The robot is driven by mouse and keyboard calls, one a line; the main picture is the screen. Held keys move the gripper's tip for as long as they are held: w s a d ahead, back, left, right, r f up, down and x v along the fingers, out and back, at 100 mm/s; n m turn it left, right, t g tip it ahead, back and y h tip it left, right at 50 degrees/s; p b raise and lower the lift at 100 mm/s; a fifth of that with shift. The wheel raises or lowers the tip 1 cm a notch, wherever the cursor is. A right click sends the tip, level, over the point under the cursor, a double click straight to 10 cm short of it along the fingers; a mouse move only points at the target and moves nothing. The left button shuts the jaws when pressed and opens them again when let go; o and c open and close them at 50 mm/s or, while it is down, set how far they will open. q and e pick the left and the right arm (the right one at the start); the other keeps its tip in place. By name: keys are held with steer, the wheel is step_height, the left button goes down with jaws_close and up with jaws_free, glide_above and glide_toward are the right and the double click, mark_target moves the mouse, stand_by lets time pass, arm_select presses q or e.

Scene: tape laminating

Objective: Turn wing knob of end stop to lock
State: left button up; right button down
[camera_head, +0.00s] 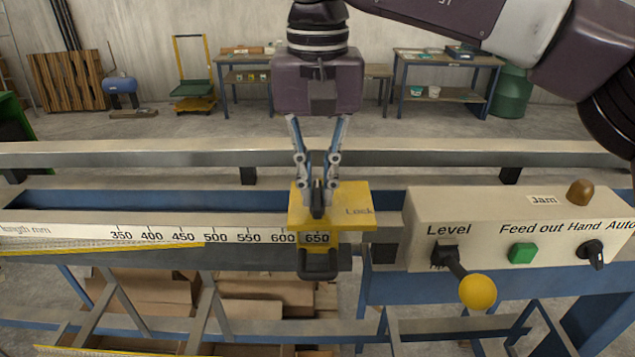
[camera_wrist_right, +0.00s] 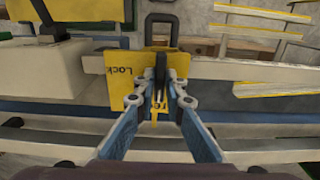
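The end stop (camera_head: 360,206) is a yellow block with the word "Lock" on its top plate. It sits on the rail at the 650 mark; the wrist view also shows its yellow plate (camera_wrist_right: 118,68). A black wing knob (camera_head: 317,203) stands upright on it, and it also shows in the right wrist view (camera_wrist_right: 160,68). My right gripper (camera_head: 317,185) points straight down with one finger on each side of the knob, closed in close around it. The fingers partly hide the knob; exact contact is hard to see. My left gripper is not in view.
A white length scale (camera_head: 135,236) runs along the rail to the left. A control box (camera_head: 480,215) with a yellow-ball lever (camera_head: 477,291) and a green button (camera_head: 523,252) stands close to the right. A beam (camera_head: 150,153) runs behind the rail.

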stand_by(0.4)
steer(key=m, duration=0.3)
steer(key=shift+m, duration=0.4)
steer(key=m, duration=0.4)
steer(key=shift+m, duration=0.3)
steer(key=m+b, duration=0.1)
steer(key=m, duration=0.4)
steer(key=shift+m+b, duration=0.35)
steer(key=shift+m, duration=1.95)
steer(key=c, duration=2)
jaws_free()
